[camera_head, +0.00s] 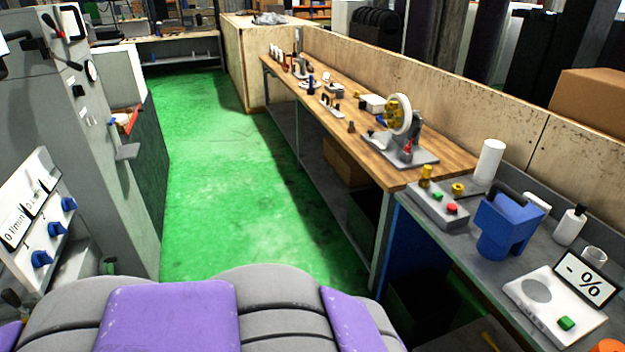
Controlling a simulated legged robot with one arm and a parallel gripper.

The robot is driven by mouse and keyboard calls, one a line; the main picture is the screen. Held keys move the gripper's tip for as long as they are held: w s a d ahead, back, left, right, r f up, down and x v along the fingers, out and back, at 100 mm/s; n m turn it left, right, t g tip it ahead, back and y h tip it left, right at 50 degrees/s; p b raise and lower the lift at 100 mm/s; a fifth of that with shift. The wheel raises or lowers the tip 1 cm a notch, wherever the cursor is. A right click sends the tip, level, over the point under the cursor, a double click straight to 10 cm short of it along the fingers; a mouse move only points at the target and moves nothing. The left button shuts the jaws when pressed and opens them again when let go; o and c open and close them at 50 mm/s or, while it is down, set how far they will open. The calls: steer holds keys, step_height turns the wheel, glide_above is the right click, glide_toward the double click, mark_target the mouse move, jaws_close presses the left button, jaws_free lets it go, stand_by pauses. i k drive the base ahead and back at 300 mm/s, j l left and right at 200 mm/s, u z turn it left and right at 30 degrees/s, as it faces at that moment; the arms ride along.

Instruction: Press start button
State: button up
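A grey control box (437,208) sits on the bench at the right. It carries a green button (437,196), a red button (451,208) and a yellow knob-like part on top. A second green button (566,323) is on a white device with a tilted "- %" display (588,281), at the lower right. No label shows which one is the start button. My gripper is not in view.
A blue container (503,226), a white cylinder (489,162) and a white bottle (569,226) stand close to the control box. A wooden bench (440,157) with small tools runs behind. A grey machine (100,130) with blue knobs stands left. The green floor (215,190) between is clear.

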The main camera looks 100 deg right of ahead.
mark_target(436, 195)
steer(key=z, duration=4.6)
